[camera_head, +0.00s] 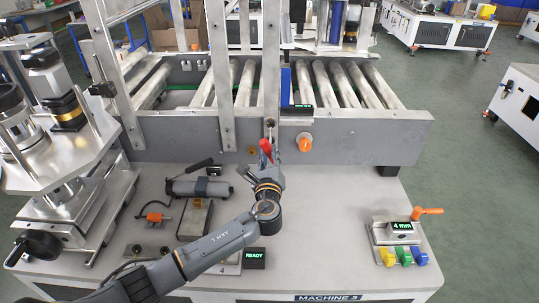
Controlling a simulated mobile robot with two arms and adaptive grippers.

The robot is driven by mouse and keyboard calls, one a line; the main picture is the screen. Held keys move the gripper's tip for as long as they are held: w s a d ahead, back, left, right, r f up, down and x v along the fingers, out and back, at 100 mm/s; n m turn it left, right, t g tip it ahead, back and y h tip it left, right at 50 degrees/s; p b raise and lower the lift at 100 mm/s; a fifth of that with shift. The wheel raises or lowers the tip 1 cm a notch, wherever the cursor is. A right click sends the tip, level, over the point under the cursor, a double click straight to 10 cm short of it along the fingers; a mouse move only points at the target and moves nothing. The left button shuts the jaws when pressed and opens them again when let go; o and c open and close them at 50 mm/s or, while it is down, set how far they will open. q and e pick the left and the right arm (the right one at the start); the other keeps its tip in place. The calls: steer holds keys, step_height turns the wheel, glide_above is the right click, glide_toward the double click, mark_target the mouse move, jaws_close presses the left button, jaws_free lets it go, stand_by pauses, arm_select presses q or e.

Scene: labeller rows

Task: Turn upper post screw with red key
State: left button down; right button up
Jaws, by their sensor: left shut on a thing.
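My left gripper (263,164) reaches up from the bench toward the conveyor frame and is shut on the red key (266,147). The key's red handle stands out above the fingers, and its upper end is close to a small screw (269,123) at the foot of the upright metal post (271,65). I cannot tell whether the key's tip sits in the screw or only lies near it. The fingers hide the lower part of the key. My right gripper is not in view.
The roller conveyor's grey side rail (360,140) runs behind the gripper, with an orange knob (305,143) just right of the key. A grey cylinder (200,187) lies left. Bench between is clear.

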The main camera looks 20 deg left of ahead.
arm_select(q)
steer(key=n, duration=0.9)
steer(key=m, duration=0.3)
steer(key=shift+w+a+m, duration=0.1)
steer(key=shift+w+m, duration=0.25)
steer(key=shift+m, duration=0.05)
